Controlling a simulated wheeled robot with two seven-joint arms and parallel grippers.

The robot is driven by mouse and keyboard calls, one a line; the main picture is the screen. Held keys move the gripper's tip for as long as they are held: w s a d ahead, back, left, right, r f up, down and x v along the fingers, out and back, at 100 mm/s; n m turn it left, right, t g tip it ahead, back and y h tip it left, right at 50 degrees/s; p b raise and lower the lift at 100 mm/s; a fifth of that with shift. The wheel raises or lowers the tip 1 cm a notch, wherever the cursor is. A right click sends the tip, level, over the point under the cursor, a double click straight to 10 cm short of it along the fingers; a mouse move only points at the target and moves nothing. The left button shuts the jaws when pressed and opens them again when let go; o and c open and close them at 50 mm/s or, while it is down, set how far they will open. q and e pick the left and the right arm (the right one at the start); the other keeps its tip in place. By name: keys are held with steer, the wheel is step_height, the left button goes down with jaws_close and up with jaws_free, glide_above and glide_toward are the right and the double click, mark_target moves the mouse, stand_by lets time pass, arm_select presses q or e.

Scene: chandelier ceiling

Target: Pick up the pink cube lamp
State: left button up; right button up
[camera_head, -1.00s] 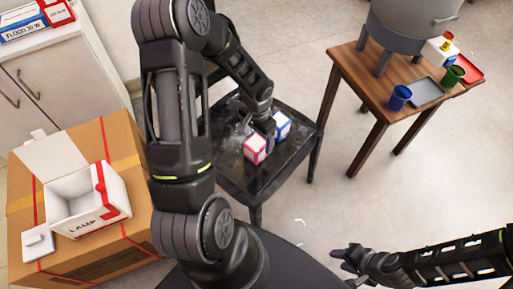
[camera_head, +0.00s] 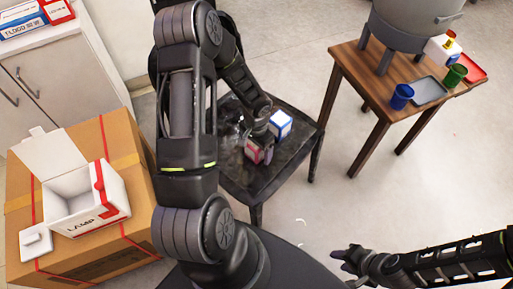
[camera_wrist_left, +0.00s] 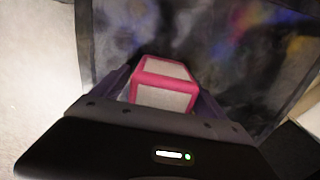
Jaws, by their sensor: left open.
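The pink cube lamp (camera_head: 256,152), white-faced with pink edges, sits on a dark chair seat (camera_head: 250,188) in the head view. My left gripper (camera_head: 262,143) is over it and partly hides it. In the left wrist view the pink cube lamp (camera_wrist_left: 165,84) lies between the two fingers of my left gripper (camera_wrist_left: 160,88), which is open. I cannot tell whether the fingers touch it. My right gripper (camera_head: 350,258) is at the lower right, away from the chair; its finger opening is too small to judge.
A blue-edged white cube (camera_head: 280,123) stands close beside the pink one. An open white lamp box (camera_head: 90,205) rests on a cardboard box (camera_head: 130,235) at left. A wooden table (camera_head: 375,85) with cups, trays and a large pot stands at right.

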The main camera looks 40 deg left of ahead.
arm_select(q)
steer(key=shift+c, duration=0.2)
stand_by(0.4)
steer(key=c, duration=1.6)
